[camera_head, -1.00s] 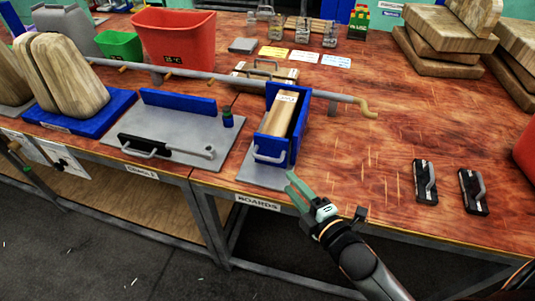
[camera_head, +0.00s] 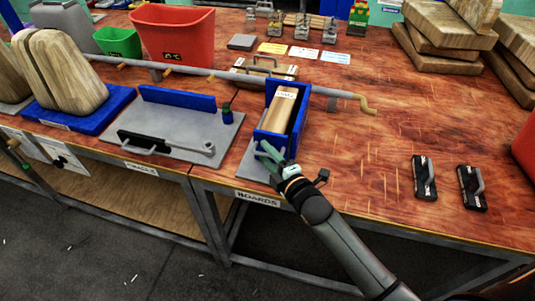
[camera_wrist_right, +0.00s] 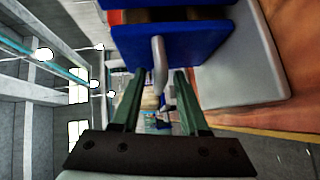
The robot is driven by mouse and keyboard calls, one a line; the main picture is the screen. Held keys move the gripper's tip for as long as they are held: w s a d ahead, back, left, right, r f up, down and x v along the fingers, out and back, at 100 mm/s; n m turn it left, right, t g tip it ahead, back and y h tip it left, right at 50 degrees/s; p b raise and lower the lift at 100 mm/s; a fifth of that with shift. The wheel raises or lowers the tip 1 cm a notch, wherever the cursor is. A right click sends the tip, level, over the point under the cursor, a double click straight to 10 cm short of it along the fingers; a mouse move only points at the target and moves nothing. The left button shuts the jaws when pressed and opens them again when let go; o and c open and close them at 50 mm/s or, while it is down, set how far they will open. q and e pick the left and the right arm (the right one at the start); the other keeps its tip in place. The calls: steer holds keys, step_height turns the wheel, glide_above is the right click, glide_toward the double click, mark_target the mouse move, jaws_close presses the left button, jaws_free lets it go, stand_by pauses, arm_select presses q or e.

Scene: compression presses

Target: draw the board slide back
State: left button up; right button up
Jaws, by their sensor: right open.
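The board slide (camera_head: 268,138) is a blue-walled holder with a pale wooden board (camera_head: 285,103) in it, on a grey plate above the BOARDS label. My right gripper (camera_head: 266,151) is at its near end and covers the handle in the head view. In the right wrist view, the slide's blue front panel (camera_wrist_right: 195,45) is straight ahead. Its grey bar handle (camera_wrist_right: 159,65) stands between the fingertips of my right gripper (camera_wrist_right: 158,74). The fingers are apart, and no firm contact with the handle shows. My left gripper is not in view.
A long grey rod with a tan crank end (camera_head: 365,104) runs behind the slide. A grey plate with a black-based handle (camera_head: 145,143) lies to the left. Two black handled blocks (camera_head: 425,178) lie to the right. The table between is clear.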

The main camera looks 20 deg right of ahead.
jaws_close()
stand_by(0.3)
stand_by(1.1)
